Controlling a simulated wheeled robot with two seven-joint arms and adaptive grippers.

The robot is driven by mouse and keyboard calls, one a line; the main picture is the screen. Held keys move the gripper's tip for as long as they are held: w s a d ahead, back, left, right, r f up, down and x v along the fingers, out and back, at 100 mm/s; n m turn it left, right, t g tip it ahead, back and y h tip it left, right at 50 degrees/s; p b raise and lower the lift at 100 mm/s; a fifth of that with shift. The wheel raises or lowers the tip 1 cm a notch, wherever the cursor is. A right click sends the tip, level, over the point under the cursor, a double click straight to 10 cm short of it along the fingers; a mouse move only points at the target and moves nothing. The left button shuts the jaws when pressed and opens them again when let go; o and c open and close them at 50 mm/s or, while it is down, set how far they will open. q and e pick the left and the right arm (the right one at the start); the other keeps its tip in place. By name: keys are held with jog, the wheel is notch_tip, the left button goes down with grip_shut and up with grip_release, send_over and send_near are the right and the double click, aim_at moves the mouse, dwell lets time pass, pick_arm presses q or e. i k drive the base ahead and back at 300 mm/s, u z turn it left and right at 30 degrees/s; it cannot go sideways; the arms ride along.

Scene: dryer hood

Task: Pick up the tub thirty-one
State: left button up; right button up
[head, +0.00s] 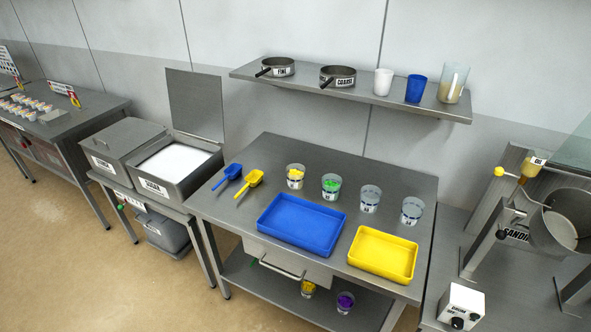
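Several clear tubs with small labels stand in a row on the middle steel table. From left to right there is a tub with yellow contents (295,177), a tub with green contents (331,187), and two that look empty, one (370,198) and the other at the right end (411,211). Two more tubs stand on the table's lower shelf, one with yellow contents (308,288) and one with purple contents (345,302). The label numbers are too small to read surely, so I cannot tell which is thirty-one. Neither gripper is in view.
A blue tray (300,238) and yellow tray (384,270) lie in front of the row. Blue (227,177) and yellow scoops (249,183) lie to its left. A wall shelf (300,85) with pans and cups hangs above. An open bin (178,190) stands left, a machine (555,225) right.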

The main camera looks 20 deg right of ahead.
aim_at(294, 172)
jog(key=z, duration=0.4)
jog(key=i, duration=0.65)
jog(key=z, duration=0.6)
